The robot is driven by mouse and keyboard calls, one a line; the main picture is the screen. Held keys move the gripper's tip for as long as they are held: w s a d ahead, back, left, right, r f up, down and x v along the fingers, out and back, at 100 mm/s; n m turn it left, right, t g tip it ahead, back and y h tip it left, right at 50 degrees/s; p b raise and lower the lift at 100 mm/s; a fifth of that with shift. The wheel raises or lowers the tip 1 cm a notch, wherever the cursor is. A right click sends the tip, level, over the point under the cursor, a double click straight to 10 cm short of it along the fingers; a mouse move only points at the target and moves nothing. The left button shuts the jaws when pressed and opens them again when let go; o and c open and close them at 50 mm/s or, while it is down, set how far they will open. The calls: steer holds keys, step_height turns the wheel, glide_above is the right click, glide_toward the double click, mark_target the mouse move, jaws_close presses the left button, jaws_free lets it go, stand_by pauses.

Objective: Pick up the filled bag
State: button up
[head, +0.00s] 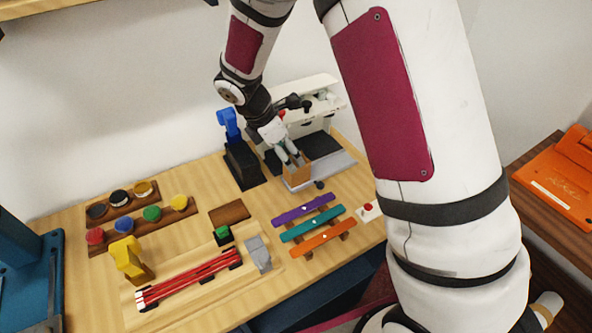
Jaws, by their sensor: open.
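A small tan object (298,178), which looks like the bag, stands on the grey base plate of a white machine (314,88) at the back of the counter. My gripper (291,163) points down at it, with its fingers at the bag's upper part. The fingers are open and partly cover the bag. I cannot tell whether they touch it, and its contents are too small to see.
A black stand with a blue top (230,124) is close left of my gripper. Purple, teal and orange bars (312,222) lie in front, beside a red button (367,208). Colored jars (152,213), a yellow device (130,260) and red rods (190,279) occupy the left.

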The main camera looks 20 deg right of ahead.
mark_target(303, 174)
steer(key=p+x, duration=0.1)
steer(key=x, duration=0.7)
steer(key=shift+d, duration=0.1)
steer(key=c, duration=1.1)
steer(key=shift+o, duration=0.2)
